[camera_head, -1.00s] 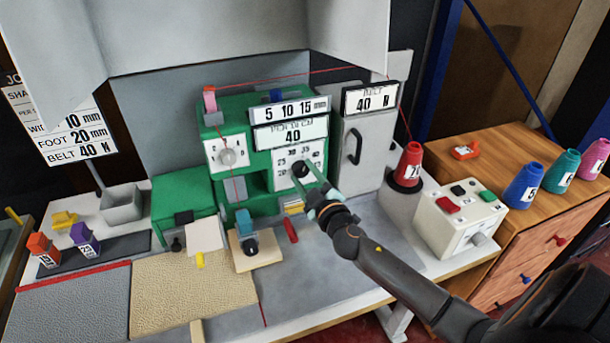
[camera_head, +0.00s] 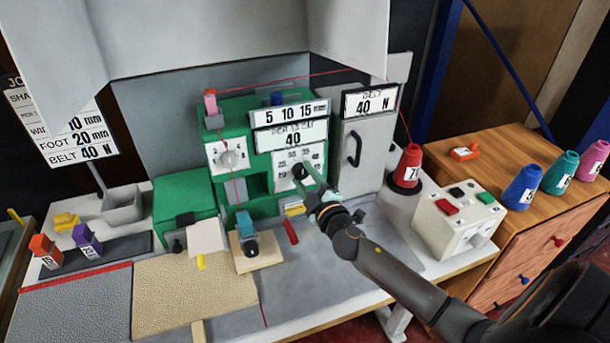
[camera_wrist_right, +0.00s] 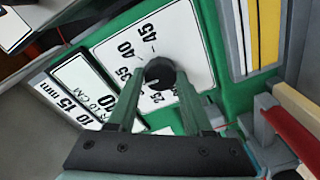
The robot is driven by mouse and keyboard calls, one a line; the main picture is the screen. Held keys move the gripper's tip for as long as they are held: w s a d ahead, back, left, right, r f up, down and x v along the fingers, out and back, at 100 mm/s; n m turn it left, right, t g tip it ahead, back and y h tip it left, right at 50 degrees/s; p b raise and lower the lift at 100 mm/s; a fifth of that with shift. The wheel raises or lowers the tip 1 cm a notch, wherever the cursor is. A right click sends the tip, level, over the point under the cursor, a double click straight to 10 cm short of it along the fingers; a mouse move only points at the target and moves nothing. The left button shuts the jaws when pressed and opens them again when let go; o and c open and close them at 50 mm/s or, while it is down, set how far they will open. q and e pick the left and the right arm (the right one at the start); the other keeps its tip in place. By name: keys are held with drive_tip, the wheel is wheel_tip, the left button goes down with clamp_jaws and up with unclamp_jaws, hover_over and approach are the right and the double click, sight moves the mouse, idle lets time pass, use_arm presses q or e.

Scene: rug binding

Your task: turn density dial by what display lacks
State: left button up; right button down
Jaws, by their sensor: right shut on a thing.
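The density dial is a black knob (camera_head: 299,171) on a white numbered plate on the green machine's front; it also shows in the right wrist view (camera_wrist_right: 160,73), with 35, 40 and 45 printed around it. My right gripper (camera_head: 305,174) is at the dial, its green fingers (camera_wrist_right: 158,92) on either side of the knob and shut on it. The display (camera_head: 291,138) above the dial reads 40. A strip marked 5 10 15 (camera_head: 289,112) sits above that. The job card (camera_head: 68,130) at the left lists foot 20 mm and belt 40 N. My left gripper is not in view.
A second white dial (camera_head: 230,158) is on the machine's left. The belt box (camera_head: 361,150), reading 40 N, stands to the right. A red spool (camera_head: 408,165) and a button box (camera_head: 458,222) stand right of my arm. Red thread crosses above the machine.

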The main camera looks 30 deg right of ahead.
drive_tip(key=n+p, duration=0.1)
drive_tip(key=n, duration=0.3)
drive_tip(key=shift+n, duration=0.3)
idle(0.3)
drive_tip(key=shift+c, duration=1.6)
unclamp_jaws()
drive_tip(key=s+a+b, duration=0.1)
drive_tip(key=s+a, duration=0.1)
drive_tip(key=s, duration=1)
drive_tip(key=shift+s+a+r+g, duration=0.15)
drive_tip(key=shift+s+r+g, duration=0.05)
drive_tip(key=shift+r+g, duration=0.1)
